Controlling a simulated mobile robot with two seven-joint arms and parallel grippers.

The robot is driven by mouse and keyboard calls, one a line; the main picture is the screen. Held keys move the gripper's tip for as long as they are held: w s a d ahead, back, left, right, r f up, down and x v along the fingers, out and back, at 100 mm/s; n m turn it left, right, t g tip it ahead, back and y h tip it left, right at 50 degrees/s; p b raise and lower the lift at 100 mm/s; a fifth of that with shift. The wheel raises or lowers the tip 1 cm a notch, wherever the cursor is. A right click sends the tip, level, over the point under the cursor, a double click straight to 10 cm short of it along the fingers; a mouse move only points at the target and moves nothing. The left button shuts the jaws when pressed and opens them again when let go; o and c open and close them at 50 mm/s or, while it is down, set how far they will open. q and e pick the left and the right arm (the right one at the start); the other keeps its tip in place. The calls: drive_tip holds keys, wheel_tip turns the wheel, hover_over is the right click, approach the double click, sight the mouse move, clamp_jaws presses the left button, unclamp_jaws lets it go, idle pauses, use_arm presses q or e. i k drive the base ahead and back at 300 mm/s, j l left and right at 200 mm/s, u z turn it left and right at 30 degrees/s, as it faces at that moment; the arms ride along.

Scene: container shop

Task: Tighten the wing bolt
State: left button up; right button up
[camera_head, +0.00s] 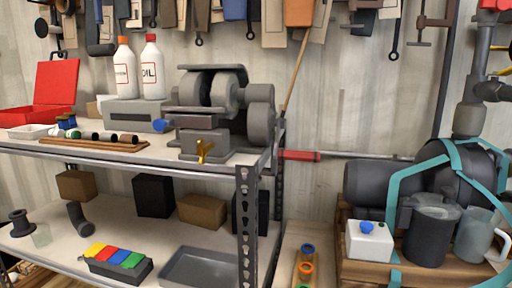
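The wing bolt (203,151) appears as a small yellow, brass-coloured piece with two wings. It sits upright at the front of the base of a grey bench machine (212,103) on the top shelf. Nothing touches it from outside the machine. The view does not show how far it is screwed in. Neither of my grippers shows in the head view.
The top shelf (150,158) also holds two white bottles (138,68), an open red toolbox (55,88) and a wooden tray. A dark metal post (246,225) stands at the shelf's front right corner. A strapped grey tank (385,183) stands right.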

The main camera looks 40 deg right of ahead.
sight(203, 150)
drive_tip(key=k+z, duration=0.15)
drive_tip(key=z, duration=0.7)
